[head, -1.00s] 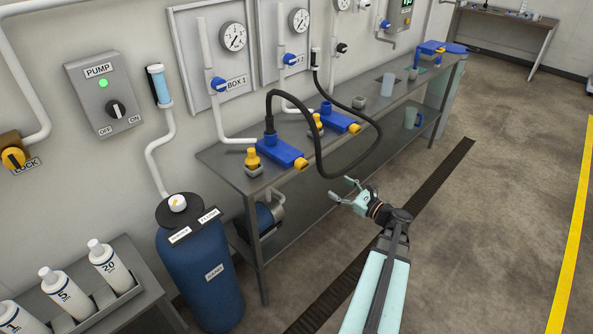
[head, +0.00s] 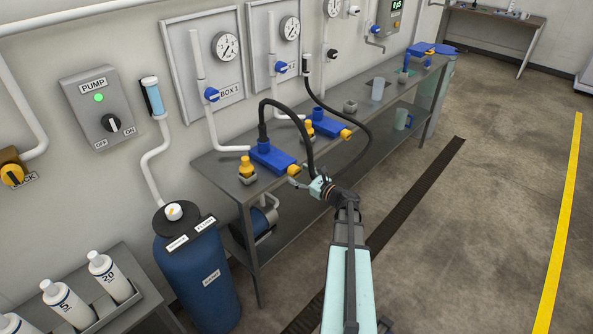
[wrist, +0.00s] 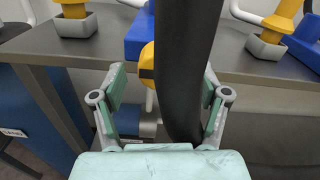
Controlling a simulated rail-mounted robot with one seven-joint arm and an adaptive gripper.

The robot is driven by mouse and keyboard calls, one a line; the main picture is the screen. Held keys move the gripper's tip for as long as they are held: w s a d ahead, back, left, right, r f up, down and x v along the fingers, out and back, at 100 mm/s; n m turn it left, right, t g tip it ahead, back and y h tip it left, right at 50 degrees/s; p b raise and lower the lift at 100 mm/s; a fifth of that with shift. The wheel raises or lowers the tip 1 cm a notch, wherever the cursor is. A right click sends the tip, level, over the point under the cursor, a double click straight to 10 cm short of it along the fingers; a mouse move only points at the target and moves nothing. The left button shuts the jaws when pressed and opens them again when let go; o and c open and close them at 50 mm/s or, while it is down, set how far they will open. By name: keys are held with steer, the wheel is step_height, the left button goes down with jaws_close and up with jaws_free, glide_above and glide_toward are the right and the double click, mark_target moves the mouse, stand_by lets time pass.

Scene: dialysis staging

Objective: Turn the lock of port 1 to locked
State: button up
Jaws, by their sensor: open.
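The nearer blue port block (head: 268,157) sits on the bench below the BOX 1 panel, apparently port 1. Its yellow lock knob (head: 293,169) sticks out over the bench's front edge. In the wrist view the yellow lock knob (wrist: 147,62) is partly hidden behind a black hose, beside the blue block (wrist: 138,38). My gripper (head: 300,179) is open, close to the knob at the bench edge. In the wrist view the fingers of my gripper (wrist: 161,92) stand apart on either side of the hose and knob. The knob's lock position cannot be read.
The black hose (head: 309,135) loops from the blue block past my gripper. A second blue block (head: 329,126) with a yellow knob stands farther along the bench (head: 228,175). A yellow-topped fitting (head: 246,169) stands to the left. The floor (head: 455,235) at right is clear.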

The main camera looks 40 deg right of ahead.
steer(key=shift+w+a, duration=0.15)
steer(key=shift+w, duration=0.75)
steer(key=c, duration=1.2)
steer(key=shift+o, duration=0.2)
